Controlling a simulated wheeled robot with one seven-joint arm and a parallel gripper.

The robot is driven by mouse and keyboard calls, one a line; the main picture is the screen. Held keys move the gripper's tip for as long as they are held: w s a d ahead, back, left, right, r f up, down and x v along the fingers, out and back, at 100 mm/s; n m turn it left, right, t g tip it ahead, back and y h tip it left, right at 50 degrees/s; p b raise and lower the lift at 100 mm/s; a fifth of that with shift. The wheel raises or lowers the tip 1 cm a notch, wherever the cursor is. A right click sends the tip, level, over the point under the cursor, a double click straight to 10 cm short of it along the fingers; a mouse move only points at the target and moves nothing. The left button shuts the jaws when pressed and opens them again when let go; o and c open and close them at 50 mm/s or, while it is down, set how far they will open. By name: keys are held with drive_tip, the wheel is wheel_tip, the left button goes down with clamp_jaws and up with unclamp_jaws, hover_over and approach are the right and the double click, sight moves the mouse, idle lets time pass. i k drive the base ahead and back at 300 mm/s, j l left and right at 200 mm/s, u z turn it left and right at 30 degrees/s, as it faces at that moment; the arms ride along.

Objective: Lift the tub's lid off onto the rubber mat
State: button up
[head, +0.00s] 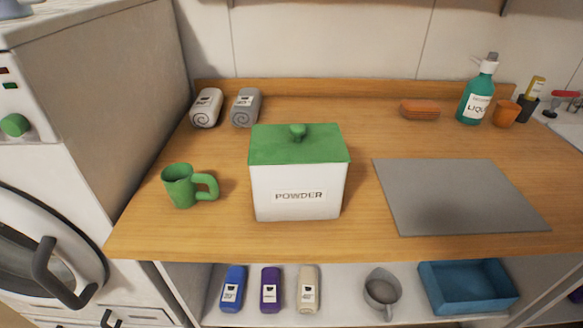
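The tub (275,196) is a white box labelled POWDER. It stands on the wooden worktop, left of the middle. Its green lid (275,150) sits on top, with a round green knob (298,131) at the lid's centre. The grey rubber mat (455,195) lies flat on the worktop to the right of the tub, with a strip of bare wood between them. Nothing rests on the mat. My gripper is not in the head view.
A green mug (180,187) stands left of the tub. Two rolled towels (207,108) lie behind. A shelf below holds bottles (271,289), a grey jug (381,288) and a blue bin (467,302).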

sight(297, 143)
drive_tip(key=i+l+u, duration=0.1)
drive_tip(key=l, duration=0.2)
drive_tip(key=i+l+u, duration=0.1)
drive_tip(key=i+l, duration=0.15)
drive_tip(key=i+l+u, duration=0.1)
drive_tip(key=l, duration=0.25)
drive_tip(key=i+l, duration=0.15)
drive_tip(key=l, duration=0.2)
drive_tip(key=i+l+u, duration=0.15)
drive_tip(key=l, duration=0.15)
